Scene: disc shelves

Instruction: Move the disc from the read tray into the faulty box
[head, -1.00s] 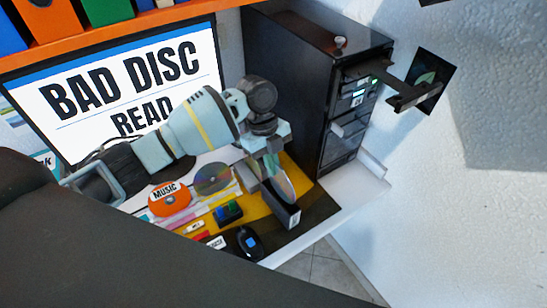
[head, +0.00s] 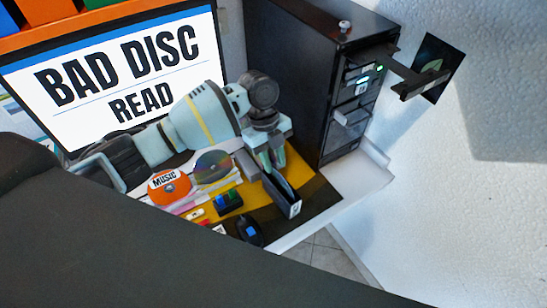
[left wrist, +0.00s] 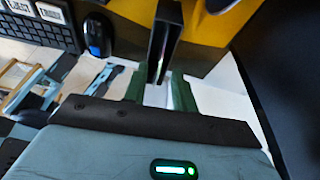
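My left gripper (head: 273,165) points down just above a narrow black box (head: 284,194) with a white label, at the table's right part. In the left wrist view, its two green fingers (left wrist: 160,92) stand apart beside the box's dark slot (left wrist: 161,45), with no disc clearly visible between them. The disc does not show; whether it is inside the box I cannot tell. A black tray (head: 412,82) sticks out of the tower's upper front and looks empty. Another tray (head: 352,117) sticks out lower down. My right gripper is not in view.
The black tower (head: 300,75) stands behind the gripper. The screen (head: 120,80) reads BAD DISC READ.

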